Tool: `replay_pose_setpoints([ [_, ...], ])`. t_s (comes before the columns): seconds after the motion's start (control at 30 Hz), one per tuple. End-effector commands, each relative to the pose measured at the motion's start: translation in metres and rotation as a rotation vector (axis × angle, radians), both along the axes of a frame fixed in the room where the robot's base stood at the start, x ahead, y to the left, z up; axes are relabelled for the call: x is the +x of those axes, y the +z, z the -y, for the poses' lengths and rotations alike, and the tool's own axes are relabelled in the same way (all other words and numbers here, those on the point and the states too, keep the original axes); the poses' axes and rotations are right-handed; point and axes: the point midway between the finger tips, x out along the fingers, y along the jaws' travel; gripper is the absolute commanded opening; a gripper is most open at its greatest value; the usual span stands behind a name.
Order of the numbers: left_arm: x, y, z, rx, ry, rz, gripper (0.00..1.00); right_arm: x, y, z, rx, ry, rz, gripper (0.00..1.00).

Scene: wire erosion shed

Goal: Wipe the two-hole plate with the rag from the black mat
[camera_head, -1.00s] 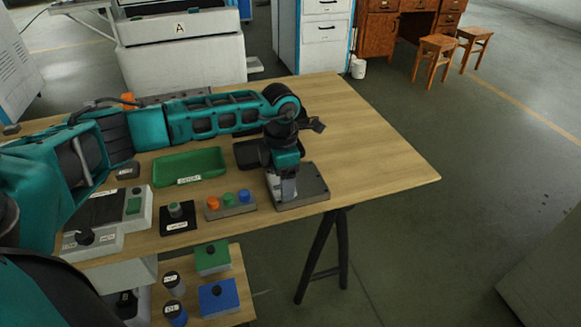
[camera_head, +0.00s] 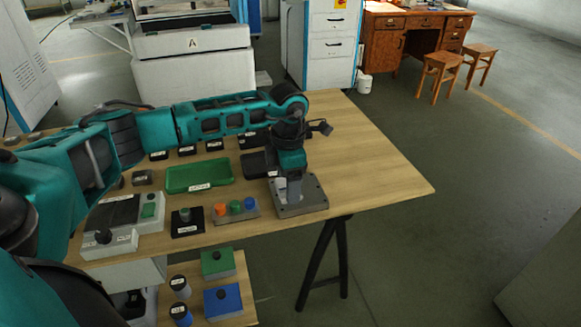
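A dark grey plate (camera_head: 313,200) lies flat near the front edge of the wooden table; its holes cannot be made out. My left gripper (camera_head: 293,192) points down over the left part of this plate, low and apparently at its surface. A pale grey patch (camera_head: 280,188) shows beside the fingers; I cannot tell whether it is the rag. The finger gap is not clear at this size. A black mat (camera_head: 253,166) lies just behind and left of the plate, partly hidden by my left wrist. My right gripper is out of view.
A green tray (camera_head: 198,175), a block with orange, green and blue knobs (camera_head: 235,212) and a black square stand (camera_head: 187,222) are left of the plate. A lower shelf (camera_head: 240,292) holds green and blue boxes. The table's right side (camera_head: 375,165) is clear.

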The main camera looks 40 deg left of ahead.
Motion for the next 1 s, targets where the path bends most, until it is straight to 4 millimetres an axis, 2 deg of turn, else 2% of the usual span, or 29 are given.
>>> replay_pose_setpoints([
  [0.1,0.001,0.015,-0.003,0.000,0.003,0.001,0.45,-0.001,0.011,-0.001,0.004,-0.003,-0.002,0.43],
  [0.3,0.002,0.025,-0.006,0.000,0.004,0.002,0.45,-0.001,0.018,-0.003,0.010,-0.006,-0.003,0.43],
  [0.87,0.001,0.025,-0.006,0.000,-0.001,0.001,0.45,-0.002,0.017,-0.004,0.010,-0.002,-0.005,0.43],
  [1.0,-0.003,0.020,0.001,0.005,-0.106,-0.001,0.45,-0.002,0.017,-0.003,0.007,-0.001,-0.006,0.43],
])
